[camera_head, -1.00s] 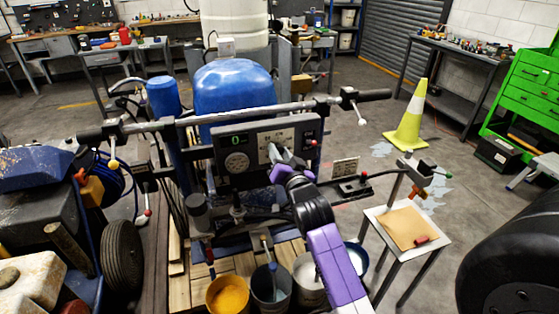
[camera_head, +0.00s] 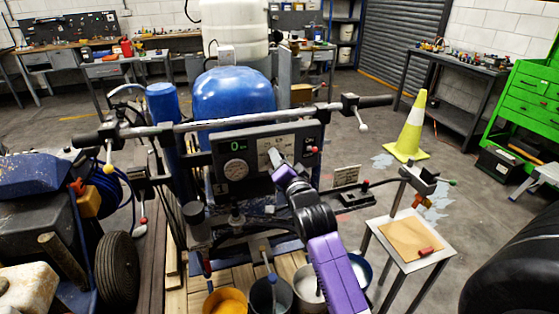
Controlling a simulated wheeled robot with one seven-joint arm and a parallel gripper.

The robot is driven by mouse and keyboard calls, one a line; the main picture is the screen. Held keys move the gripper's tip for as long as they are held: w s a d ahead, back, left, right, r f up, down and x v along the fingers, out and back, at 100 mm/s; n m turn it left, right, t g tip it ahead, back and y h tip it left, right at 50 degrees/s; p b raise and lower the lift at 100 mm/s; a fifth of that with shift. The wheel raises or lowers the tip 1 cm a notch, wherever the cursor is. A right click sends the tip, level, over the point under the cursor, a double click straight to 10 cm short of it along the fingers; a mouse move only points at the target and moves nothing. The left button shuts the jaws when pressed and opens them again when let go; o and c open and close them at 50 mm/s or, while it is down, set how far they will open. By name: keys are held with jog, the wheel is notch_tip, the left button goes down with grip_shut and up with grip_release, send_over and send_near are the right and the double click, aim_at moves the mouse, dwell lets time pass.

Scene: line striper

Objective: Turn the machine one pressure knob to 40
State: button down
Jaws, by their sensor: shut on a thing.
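The line striper's dark control panel (camera_head: 253,172) faces me below the long handlebar (camera_head: 225,124). It has a green display (camera_head: 236,144) that seems to read 0, a round pale gauge (camera_head: 236,169) and a pale scale plate (camera_head: 265,148). My purple and black arm rises from the lower right. My gripper (camera_head: 277,160) is against the right part of the panel, in front of the scale plate. It is shut on what seems to be the pressure knob, which the gripper hides. The knob's setting cannot be read.
Paint buckets (camera_head: 226,302) stand below the panel. A small side table (camera_head: 412,238) and a yellow cone (camera_head: 411,130) are at the right. A dark wheel (camera_head: 515,255) fills the lower right. Another machine (camera_head: 60,215) stands close on the left.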

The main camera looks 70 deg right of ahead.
jog(key=c, duration=1.1)
grip_release()
jog(key=shift+o, duration=0.2)
jog(key=b+v, duration=0.1)
jog(key=v, duration=0.6)
jog(key=shift+s+a+b, duration=0.25)
jog(key=shift+s+b, duration=0.05)
